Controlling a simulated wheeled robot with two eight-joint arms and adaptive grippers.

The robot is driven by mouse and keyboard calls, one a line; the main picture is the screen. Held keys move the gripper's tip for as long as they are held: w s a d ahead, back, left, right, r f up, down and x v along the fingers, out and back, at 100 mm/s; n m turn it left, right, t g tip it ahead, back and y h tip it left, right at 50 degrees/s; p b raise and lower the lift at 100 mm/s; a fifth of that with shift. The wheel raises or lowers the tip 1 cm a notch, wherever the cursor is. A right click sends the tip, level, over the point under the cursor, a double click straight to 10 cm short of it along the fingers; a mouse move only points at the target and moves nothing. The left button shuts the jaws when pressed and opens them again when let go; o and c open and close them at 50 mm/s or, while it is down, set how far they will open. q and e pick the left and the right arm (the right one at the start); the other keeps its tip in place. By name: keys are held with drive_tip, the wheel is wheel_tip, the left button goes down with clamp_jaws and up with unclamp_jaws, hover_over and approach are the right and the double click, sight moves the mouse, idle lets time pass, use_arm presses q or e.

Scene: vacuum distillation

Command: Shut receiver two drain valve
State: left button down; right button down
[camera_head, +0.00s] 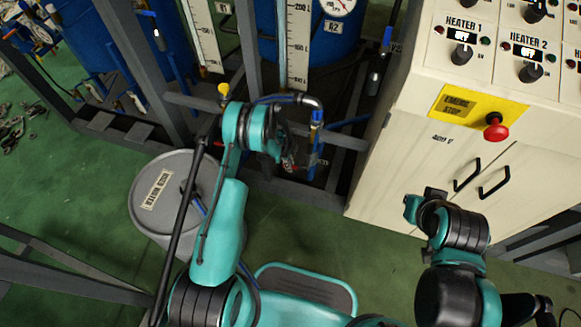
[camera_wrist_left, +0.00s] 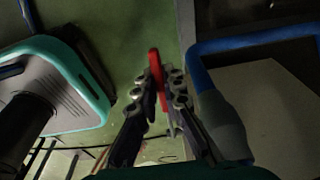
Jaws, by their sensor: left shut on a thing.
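The receiver marked R2 is a blue tank (camera_head: 330,45) with a pressure gauge and a level scale, at the top of the head view. A blue drain pipe (camera_head: 315,140) hangs down in front of it, and blue piping (camera_wrist_left: 205,85) also shows in the left wrist view. The valve's red lever (camera_wrist_left: 157,75) stands between the fingertips of my left gripper (camera_wrist_left: 158,88), which is shut on it. In the head view my left gripper (camera_head: 287,160) is small, dark and partly hidden by its own wrist. My right arm is at the lower right; its fingers cannot be made out.
A grey drum (camera_head: 150,205) labelled as water stands left of my left arm. The cream control cabinet (camera_head: 440,160) with heater knobs and a red emergency stop (camera_head: 496,127) is at the right. Grey frame posts (camera_head: 140,65) stand close by. Green floor lies below.

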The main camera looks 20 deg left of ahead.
use_arm(q)
drive_tip(key=shift+r+y, duration=1.15)
drive_tip(key=shift+y, duration=0.55)
drive_tip(key=c, duration=1.6)
unclamp_jaws()
wheel_tip(320, 180, up, 10)
drive_tip(key=shift+r, duration=0.1)
